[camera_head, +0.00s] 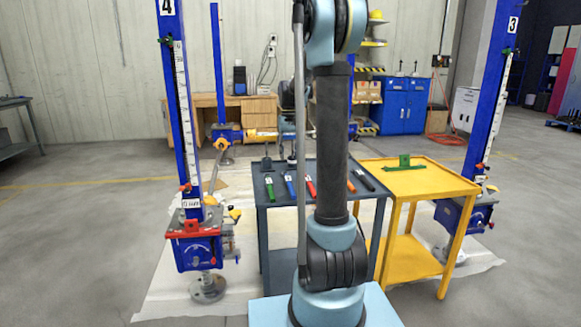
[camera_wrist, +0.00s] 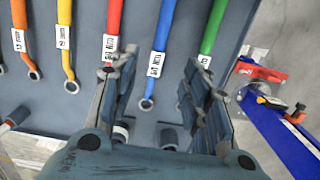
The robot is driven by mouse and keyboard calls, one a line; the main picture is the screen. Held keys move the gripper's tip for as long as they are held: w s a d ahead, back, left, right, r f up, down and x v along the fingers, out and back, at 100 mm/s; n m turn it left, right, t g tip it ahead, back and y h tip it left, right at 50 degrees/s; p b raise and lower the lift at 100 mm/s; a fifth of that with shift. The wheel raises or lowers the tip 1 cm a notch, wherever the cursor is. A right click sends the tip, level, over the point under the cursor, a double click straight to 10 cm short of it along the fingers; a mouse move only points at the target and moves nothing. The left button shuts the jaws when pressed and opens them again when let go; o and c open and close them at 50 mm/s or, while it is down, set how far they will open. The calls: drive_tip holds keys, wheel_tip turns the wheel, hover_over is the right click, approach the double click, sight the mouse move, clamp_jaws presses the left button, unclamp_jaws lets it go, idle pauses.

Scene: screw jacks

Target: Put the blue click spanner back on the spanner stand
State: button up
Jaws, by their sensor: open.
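The blue click spanner (camera_wrist: 164,28) has a white label and a small ring end. It lies on the dark grey spanner stand (camera_wrist: 84,92), between the red spanner (camera_wrist: 113,18) and the green spanner (camera_wrist: 212,27). My gripper (camera_wrist: 158,72) is open, with its two fingers on either side of the blue spanner's lower part in the wrist view. I see no clear contact between the fingers and it. In the head view the blue spanner (camera_head: 289,185) shows on the dark stand top, left of my arm.
Yellow (camera_wrist: 64,45) and orange (camera_wrist: 19,40) spanners lie left of the red one. Short dark pegs (camera_wrist: 168,138) stand near the ring ends. A yellow table (camera_head: 425,180) adjoins the stand. Blue jack columns (camera_head: 182,110) stand at both sides; a red-topped jack (camera_wrist: 262,72) is close right.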

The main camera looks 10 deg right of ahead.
drive_tip(key=s+t, duration=0.1)
drive_tip(key=s, duration=2)
drive_tip(key=s+f+t, duration=0.1)
drive_tip(key=s+f, duration=0.5)
drive_tip(key=s, duration=0.3)
drive_tip(key=s+f+t, duration=0.1)
drive_tip(key=s+f, duration=0.5)
drive_tip(key=s, duration=0.3)
